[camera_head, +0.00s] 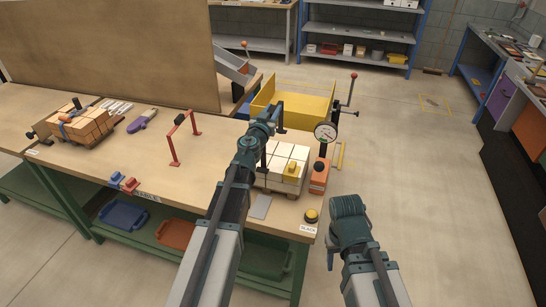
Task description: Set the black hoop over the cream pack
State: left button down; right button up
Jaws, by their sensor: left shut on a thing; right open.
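The cream pack (287,153) is a block of pale bricks on a small wooden pallet at the right end of the bench. My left gripper (268,129) is over the far left part of the pack, shut on the black hoop (264,157). One dark leg of the hoop hangs down at the pack's left side; the rest is largely hidden by the gripper. I cannot tell whether it touches the pack. My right gripper (348,207) is off the bench's right end, open and empty; its fingers are mostly hidden.
A red hoop (185,138) stands mid-bench. An orange brick pack (85,124) sits at the left. A dial gauge (325,132), an orange box (319,177) and a yellow button (311,215) crowd the right end. A yellow tray (300,105) is behind.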

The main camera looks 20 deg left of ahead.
pick_arm(q)
jog(key=b, duration=1.1)
send_over(273, 155)
notch_tip(273, 155, down, 12)
jog(key=shift+w+a+r, duration=0.1)
jog(key=shift+r, duration=0.05)
notch_tip(273, 155, down, 4)
jog(key=b, duration=0.3)
jog(key=shift+r, duration=0.1)
jog(key=shift+b, duration=0.35)
jog(key=c, duration=0.7)
grip_release()
jog(key=shift+o, duration=0.2)
